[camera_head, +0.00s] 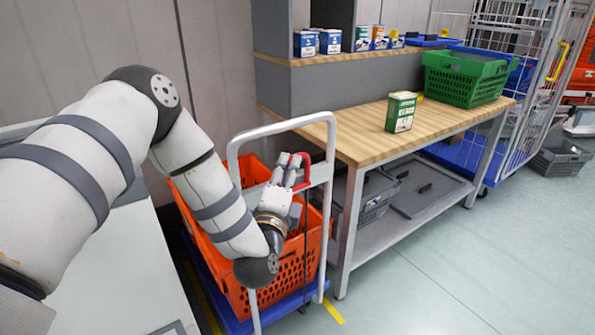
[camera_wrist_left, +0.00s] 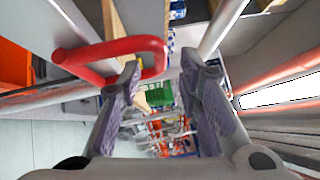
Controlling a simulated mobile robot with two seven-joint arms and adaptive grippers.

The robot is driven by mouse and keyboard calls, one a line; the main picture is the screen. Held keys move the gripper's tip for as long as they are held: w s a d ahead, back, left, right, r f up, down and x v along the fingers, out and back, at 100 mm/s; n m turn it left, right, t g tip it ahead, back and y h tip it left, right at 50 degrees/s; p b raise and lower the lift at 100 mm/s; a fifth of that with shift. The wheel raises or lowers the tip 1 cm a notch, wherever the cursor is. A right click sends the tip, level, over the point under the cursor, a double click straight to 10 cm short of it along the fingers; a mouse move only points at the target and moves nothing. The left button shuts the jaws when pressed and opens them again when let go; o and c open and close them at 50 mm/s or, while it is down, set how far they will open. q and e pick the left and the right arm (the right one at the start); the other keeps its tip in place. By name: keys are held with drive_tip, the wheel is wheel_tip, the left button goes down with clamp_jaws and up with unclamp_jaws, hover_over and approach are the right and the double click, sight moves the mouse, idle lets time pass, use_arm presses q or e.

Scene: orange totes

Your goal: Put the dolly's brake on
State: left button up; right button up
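The dolly (camera_head: 332,150) has a white tubular handle frame and a blue deck (camera_head: 285,308). Its red brake lever (camera_head: 303,172) is a bent bar near the top of the handle. My left gripper (camera_head: 291,165) is right at the lever, fingers pointing up. In the left wrist view the red lever (camera_wrist_left: 108,48) lies at upper left, its rounded end reaching between the open fingers (camera_wrist_left: 160,68). The left finger overlaps the loop; I cannot tell whether they touch. Nothing is visibly gripped. My right gripper is not in view.
An orange tote (camera_head: 303,260) sits on the dolly under my arm. A wooden-topped workbench (camera_head: 345,140) stands close to its right, with a green crate (camera_head: 465,82) and a green-white box (camera_head: 401,112). Open floor (camera_head: 480,260) lies at lower right.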

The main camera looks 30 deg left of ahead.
use_arm(q)
drive_tip(key=b+x, duration=0.1)
drive_tip(key=x, duration=0.3)
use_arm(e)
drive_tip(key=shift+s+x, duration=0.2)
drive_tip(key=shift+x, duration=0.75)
use_arm(q)
clamp_jaws()
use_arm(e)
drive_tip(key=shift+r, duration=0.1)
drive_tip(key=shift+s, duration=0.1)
